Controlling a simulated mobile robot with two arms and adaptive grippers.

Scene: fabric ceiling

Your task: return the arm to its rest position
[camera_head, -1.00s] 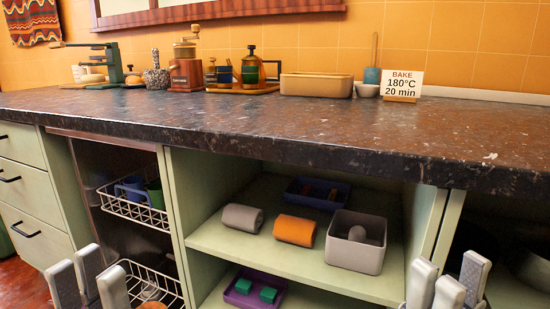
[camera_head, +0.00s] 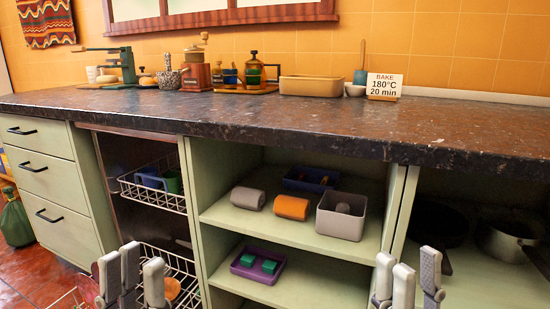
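My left gripper (camera_head: 131,277) shows at the bottom left of the head view, in front of the wire-basket cupboard. Its grey fingers point up and stand apart, with nothing seen between them. My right gripper (camera_head: 408,282) shows at the bottom right, in front of the shelf unit's right side. Its fingers also point up and are spread, with nothing seen between them. The lower parts of both grippers are cut off by the bottom edge of the picture.
A dark stone counter (camera_head: 300,122) runs across above both grippers. Open shelves below hold a grey bin (camera_head: 341,223), an orange roll (camera_head: 292,207), a grey roll (camera_head: 247,198) and a purple tray (camera_head: 247,272). Wire baskets (camera_head: 160,200) stand left, a pot (camera_head: 505,243) right.

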